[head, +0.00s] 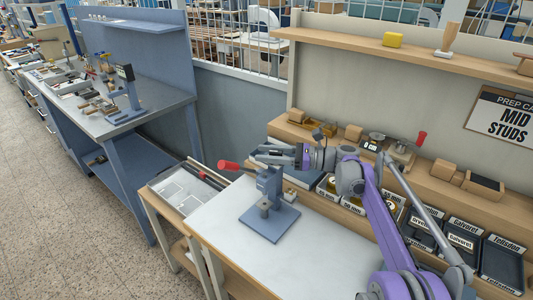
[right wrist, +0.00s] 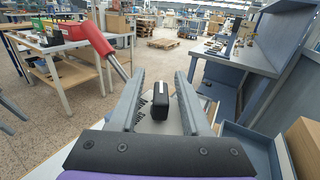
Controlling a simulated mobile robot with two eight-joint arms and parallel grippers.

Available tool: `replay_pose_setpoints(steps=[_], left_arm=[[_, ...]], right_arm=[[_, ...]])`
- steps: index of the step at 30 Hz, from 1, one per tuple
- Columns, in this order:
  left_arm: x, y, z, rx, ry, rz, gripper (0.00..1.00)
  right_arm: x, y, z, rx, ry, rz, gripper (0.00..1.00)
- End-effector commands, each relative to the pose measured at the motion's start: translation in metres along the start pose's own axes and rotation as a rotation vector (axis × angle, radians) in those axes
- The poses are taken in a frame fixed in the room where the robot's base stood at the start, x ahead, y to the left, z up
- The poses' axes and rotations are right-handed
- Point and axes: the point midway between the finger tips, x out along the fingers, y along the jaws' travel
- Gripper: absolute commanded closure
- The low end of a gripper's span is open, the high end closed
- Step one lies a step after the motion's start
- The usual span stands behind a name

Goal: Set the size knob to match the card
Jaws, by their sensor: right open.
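A card (head: 503,118) on the back panel at the right reads "PREP CA…" and "MID STUDS"; its right side is cut off. A blue-grey hand press (head: 270,187) with a red lever handle (head: 229,165) stands on the white-topped bench. My right gripper (head: 259,154) is at the top of the press, its fingers pointing left. In the right wrist view, its open fingers (right wrist: 160,85) have a small black block-shaped part (right wrist: 160,102) between them, with gaps on both sides. This may be the size knob; no size marking is readable. The red handle (right wrist: 88,35) is at the upper left there.
Labelled dark trays (head: 410,230) line the back of the bench, beside my right arm. A smaller device with a red handle (head: 421,138) stands on the ledge behind. The bench's white top (head: 320,250) is clear in front. A blue workbench (head: 125,120) is at the left.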

Motion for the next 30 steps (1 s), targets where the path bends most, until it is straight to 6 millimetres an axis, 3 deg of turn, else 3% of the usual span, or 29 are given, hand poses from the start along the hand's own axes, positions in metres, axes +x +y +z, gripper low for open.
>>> replay_pose_setpoints(steps=[8,15,16,30], left_arm=[[0.0,0.0,0.0,0.0,0.0,0.0,0.46],[0.0,0.0,0.0,0.0,0.0,0.0,0.46],[0.0,0.0,0.0,0.0,0.0,0.0,0.46],[-0.0067,0.0,-0.0042,0.0,0.003,0.0,0.46]], right_arm=[[0.0012,0.0,-0.0001,0.0,0.0,0.0,0.54],[0.0009,0.0,-0.0001,0.0,0.0,0.0,0.97],[0.0009,0.0,-0.0002,0.0,0.0,0.0,1.0],[0.0008,0.0003,0.0011,-0.001,0.001,0.038,1.0]])
